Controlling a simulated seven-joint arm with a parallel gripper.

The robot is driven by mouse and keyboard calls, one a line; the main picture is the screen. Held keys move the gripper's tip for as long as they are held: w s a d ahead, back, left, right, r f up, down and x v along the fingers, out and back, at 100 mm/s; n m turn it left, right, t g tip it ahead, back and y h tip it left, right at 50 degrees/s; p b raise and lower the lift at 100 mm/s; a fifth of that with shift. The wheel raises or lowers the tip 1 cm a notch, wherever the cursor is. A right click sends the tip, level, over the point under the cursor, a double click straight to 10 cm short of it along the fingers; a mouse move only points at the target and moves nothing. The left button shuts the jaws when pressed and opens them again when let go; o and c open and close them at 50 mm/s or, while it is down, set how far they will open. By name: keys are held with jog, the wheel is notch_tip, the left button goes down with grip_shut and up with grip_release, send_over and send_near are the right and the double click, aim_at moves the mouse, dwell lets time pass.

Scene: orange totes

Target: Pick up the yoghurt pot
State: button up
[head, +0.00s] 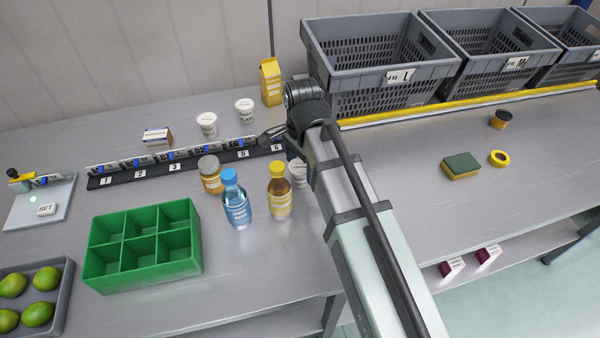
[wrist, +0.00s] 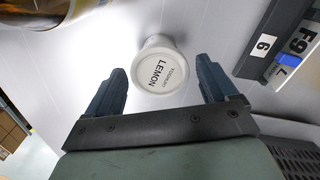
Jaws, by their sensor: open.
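In the head view a white pot (head: 298,173) is partly hidden behind my arm, just in front of the numbered rail. My gripper (head: 282,138) is above the rail's right end there. Two more white pots, one on the left (head: 207,125) and one on the right (head: 244,110), stand behind the rail.
A green divided crate (head: 140,270) is front left; grey crates (head: 385,90) stand back right.

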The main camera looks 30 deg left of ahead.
aim_at(301, 165)
jog(key=shift+f, duration=1.35)
jog(key=shift+c, duration=0.2)
jog(key=c, duration=1)
jog(key=shift+o, duration=0.2)
jog(key=shift+r, duration=0.15)
notch_tip(301, 165, up, 10)
jog(key=shift+f, duration=0.1)
